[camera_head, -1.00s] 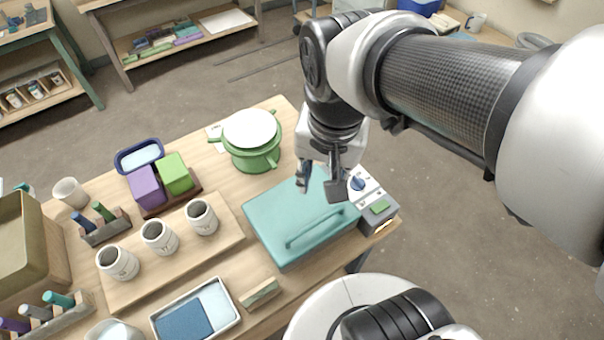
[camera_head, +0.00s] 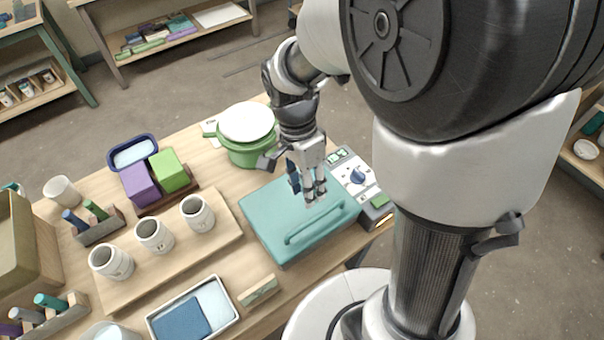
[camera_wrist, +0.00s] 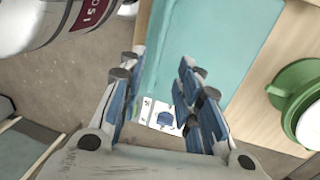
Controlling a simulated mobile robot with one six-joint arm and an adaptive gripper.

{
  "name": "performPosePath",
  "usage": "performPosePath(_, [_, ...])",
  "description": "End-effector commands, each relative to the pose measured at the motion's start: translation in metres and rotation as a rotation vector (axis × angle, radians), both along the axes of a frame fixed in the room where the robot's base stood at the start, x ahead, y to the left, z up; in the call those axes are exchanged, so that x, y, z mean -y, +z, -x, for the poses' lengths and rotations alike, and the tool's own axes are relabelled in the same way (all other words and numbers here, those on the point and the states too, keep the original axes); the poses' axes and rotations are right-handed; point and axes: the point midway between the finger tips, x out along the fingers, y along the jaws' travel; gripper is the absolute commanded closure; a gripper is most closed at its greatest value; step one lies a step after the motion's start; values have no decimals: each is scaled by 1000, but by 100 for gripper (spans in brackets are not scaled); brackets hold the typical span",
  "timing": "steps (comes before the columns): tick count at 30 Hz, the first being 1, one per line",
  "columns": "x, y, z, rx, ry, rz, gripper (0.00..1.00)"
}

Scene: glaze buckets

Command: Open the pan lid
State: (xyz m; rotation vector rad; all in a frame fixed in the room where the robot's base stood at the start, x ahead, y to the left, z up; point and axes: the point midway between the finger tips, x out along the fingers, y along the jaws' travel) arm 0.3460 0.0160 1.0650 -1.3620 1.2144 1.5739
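The pan is a teal appliance with a flat teal lid (camera_head: 275,218), which lies shut. A teal bar handle (camera_head: 315,222) runs along the lid's front edge. A control panel with a blue knob (camera_head: 357,176) is on its right side. My gripper (camera_head: 312,196) is above the lid, behind the handle, and appears apart from it. In the wrist view my gripper (camera_wrist: 158,75) has its blue-padded fingers spread, with nothing between them. The lid (camera_wrist: 205,32) fills the upper middle there, and the knob (camera_wrist: 166,117) shows between the fingers.
A green bucket with a white top (camera_head: 247,128) stands close behind the pan. Three cups stand on a wooden board (camera_head: 225,243) to the left. A small wooden block (camera_head: 258,291) and a tray (camera_head: 238,318) lie in front.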

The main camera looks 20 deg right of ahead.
Motion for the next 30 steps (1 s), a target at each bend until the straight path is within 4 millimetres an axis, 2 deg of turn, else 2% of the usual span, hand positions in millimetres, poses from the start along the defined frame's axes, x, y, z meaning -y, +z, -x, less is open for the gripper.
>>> performPosePath(1, [1,-15,3,-3,0,0,69])
performPosePath(6, [3,-51,10,-3,0,0,69])
performPosePath(12, [5,-82,15,-1,0,0,69])
performPosePath(18, [6,-96,18,0,0,0,69])
performPosePath(27, [6,-96,18,2,0,-1,69])
performPosePath(30, [6,-96,18,2,0,-1,76])
